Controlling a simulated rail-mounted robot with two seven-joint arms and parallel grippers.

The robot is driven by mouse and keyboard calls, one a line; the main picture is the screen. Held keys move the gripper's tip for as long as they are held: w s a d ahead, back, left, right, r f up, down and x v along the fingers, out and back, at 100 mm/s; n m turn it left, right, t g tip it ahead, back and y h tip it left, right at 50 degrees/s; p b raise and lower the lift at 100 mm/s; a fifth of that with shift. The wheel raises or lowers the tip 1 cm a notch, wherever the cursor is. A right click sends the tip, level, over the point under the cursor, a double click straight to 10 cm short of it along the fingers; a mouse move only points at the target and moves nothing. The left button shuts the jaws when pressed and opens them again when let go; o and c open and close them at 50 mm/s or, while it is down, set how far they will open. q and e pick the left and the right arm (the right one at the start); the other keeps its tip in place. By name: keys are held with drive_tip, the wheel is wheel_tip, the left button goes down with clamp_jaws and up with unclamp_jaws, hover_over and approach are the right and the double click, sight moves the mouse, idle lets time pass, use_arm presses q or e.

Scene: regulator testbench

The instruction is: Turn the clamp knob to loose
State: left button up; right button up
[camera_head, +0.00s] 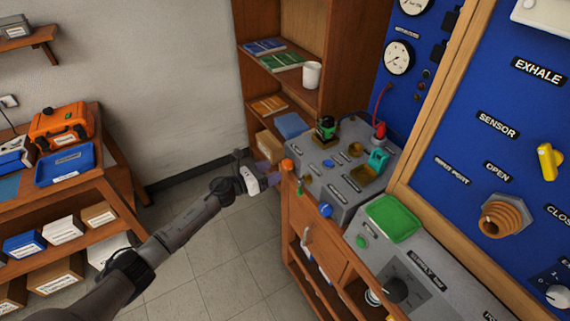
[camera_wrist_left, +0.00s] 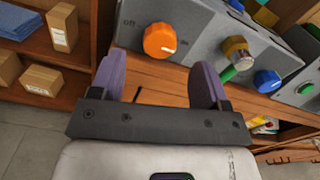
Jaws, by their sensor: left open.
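My left gripper (camera_head: 277,172) is open, its purple fingers pointing at the front face of the grey test unit (camera_head: 331,188). In the left wrist view, the left gripper (camera_wrist_left: 157,66) has an orange knob (camera_wrist_left: 160,41) beyond its fingertips, roughly between them and apart from both. The knob has a white pointer line. The same orange knob (camera_head: 287,165) shows in the head view beside the gripper. A blue knob (camera_wrist_left: 267,81) sits further right on the same face, also seen in the head view (camera_head: 325,210). I cannot read which knob is the clamp knob.
A brass and green fitting (camera_wrist_left: 237,53) sticks out between the knobs. A second grey unit with a green tray (camera_head: 390,219) stands to the right, below the blue wall panel (camera_head: 455,125). A wooden shelf (camera_head: 285,65) rises behind.

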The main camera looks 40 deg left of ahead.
sight(284, 165)
use_arm(q)
drive_tip(key=shift+x, duration=2.95)
drive_tip(key=shift+c, duration=0.3)
drive_tip(key=c, duration=0.9)
drive_tip(key=shift+o, duration=0.2)
